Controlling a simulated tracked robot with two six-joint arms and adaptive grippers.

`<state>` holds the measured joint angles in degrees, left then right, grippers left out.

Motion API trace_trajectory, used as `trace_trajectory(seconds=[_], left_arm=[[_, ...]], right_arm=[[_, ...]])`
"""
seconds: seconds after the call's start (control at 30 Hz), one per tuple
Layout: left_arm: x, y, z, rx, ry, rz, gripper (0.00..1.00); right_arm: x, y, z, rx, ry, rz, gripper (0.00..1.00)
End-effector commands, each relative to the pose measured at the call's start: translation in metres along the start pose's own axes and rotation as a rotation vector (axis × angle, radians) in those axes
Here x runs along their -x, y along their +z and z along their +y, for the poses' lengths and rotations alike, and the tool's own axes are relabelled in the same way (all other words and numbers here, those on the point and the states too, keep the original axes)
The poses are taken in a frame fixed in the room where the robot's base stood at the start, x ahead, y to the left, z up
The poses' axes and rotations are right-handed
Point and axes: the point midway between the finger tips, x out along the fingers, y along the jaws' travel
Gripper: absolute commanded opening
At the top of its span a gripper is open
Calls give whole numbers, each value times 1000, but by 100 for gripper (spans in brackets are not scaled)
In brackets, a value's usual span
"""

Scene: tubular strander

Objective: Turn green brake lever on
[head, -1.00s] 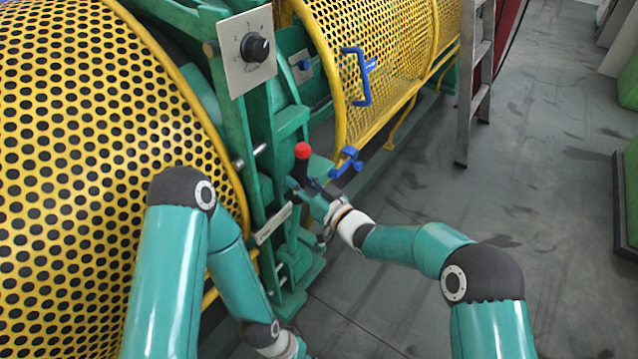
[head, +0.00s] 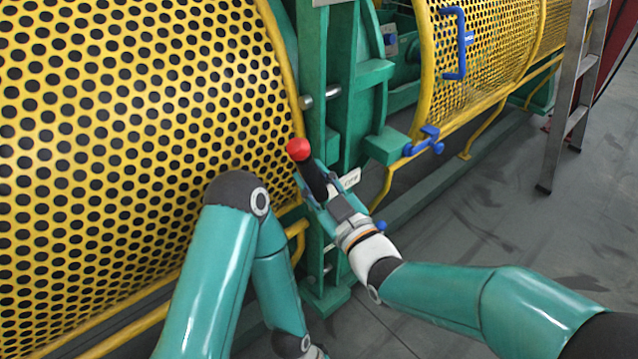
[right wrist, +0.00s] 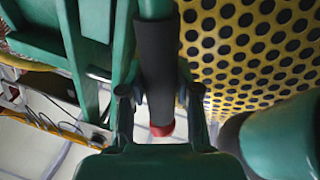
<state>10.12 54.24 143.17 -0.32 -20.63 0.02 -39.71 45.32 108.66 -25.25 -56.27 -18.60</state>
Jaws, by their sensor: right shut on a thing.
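The brake lever has a black grip (head: 313,177) topped by a red knob (head: 298,149). It stands tilted, knob toward the upper left, in front of the green frame beside the yellow mesh guard. My right gripper (head: 326,192) is shut around the black grip, below the knob. In the right wrist view the black grip (right wrist: 157,65) runs between the two fingers (right wrist: 158,100), with the red knob (right wrist: 162,130) nearest my palm and a green shaft (right wrist: 156,10) at the far end. The lever's pivot is hidden. My left gripper is out of view; only its arm shows.
The yellow mesh guard (head: 110,130) fills the left, close to my left arm. A second mesh guard (head: 490,60) with blue handles stands behind on the right. A ladder (head: 575,95) stands at upper right. The grey floor (head: 520,215) at right is clear.

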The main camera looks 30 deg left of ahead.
Motion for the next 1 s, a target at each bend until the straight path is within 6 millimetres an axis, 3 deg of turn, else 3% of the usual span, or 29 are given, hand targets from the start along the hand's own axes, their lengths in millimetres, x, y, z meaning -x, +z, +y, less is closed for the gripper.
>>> trace_trajectory(seconds=[0.43,0.47,0.6,1.0], left_arm=[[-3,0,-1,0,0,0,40],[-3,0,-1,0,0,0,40],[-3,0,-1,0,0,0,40],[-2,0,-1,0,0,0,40]], right_arm=[[2,2,-7,20,-12,-4,0],[2,2,-7,20,-12,-4,33],[2,2,-7,19,-11,-4,57],[5,2,-2,15,-1,-3,58]])
